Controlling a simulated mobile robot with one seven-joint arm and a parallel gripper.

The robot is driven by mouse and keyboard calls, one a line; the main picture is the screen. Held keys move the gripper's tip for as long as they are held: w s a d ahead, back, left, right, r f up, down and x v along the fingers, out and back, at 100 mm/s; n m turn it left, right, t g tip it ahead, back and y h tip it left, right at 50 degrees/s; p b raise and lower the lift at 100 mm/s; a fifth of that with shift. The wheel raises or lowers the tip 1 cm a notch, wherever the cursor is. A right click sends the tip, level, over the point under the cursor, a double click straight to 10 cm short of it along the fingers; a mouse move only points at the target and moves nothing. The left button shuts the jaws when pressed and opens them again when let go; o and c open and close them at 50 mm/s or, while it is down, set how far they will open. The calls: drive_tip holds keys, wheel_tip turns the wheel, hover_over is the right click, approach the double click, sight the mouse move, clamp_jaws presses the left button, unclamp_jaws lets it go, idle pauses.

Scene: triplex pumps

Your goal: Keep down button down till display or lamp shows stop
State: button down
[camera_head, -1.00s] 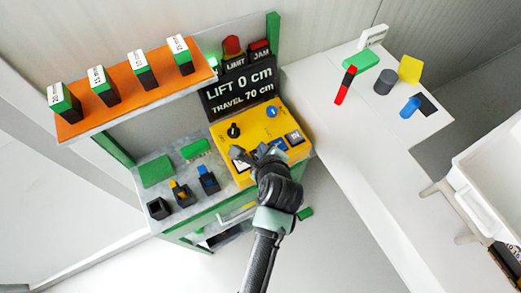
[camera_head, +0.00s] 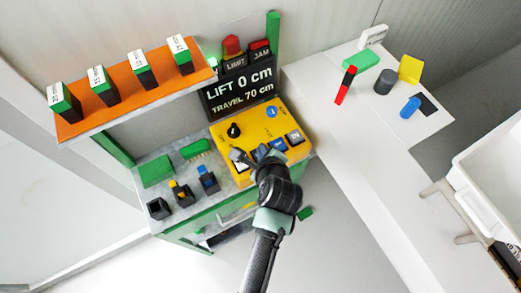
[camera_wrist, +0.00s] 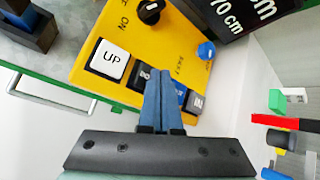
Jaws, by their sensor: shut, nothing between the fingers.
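The yellow control panel (camera_head: 226,137) carries a white UP button (camera_wrist: 110,60), a dark button (camera_wrist: 147,78) beside it with its label mostly covered, a blue button (camera_wrist: 181,90) and another dark button (camera_wrist: 195,103). My gripper (camera_wrist: 160,73) is shut and empty, its tips over the partly covered dark button beside UP. I cannot tell whether they touch or press it. In the head view my gripper (camera_head: 263,153) hides that button. The display (camera_head: 240,90) reads LIFT 0 cm, TRAVEL 70 cm. Red lamps marked LIMIT (camera_head: 231,45) and JAM (camera_head: 259,48) stand above it; neither clearly glows.
A green light (camera_head: 212,62) glows left of the LIMIT lamp. A black knob (camera_head: 233,130) and a blue round button (camera_head: 271,111) sit on the panel. An orange shelf (camera_head: 118,107) overhangs at left. A white table (camera_head: 350,135) with small parts stands at right.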

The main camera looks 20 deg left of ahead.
drive_tip(key=shift+f, duration=0.6)
idle(1.6)
drive_tip(key=shift+r, duration=0.1)
idle(1.4)
drive_tip(key=shift+r+p, duration=0.95)
wheel_tip(320, 180, up, 5)
drive_tip(key=p, duration=0.5)
drive_tip(key=shift+p, duration=0.3)
